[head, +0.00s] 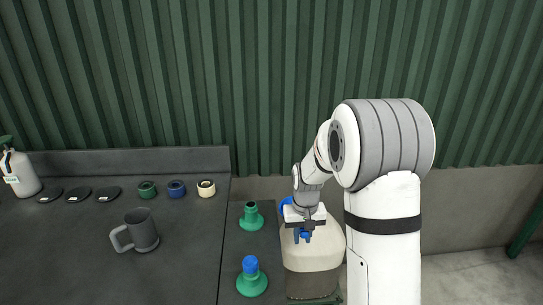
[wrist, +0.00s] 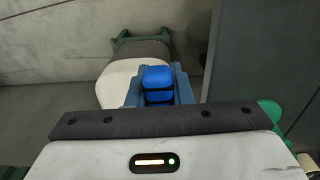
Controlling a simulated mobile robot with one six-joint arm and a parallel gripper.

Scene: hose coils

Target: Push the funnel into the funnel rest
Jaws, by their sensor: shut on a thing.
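My gripper (head: 304,236) is over the pale canister (head: 312,256), with its blue-grey fingers pointing down. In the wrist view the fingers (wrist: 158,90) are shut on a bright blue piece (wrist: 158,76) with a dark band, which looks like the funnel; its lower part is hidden. Two green flared stands are left of my gripper in the head view. The far green stand (head: 251,217) has a dark open top, and the near green stand (head: 251,285) has a blue piece (head: 250,265) in its top. I cannot tell which is the funnel rest.
A dark counter (head: 70,265) at the left holds a grey mug (head: 141,230), several small rolls and dark discs, and a white bottle (head: 19,172). A green corrugated wall (head: 250,80) stands behind. The canister also shows in the wrist view (wrist: 117,80).

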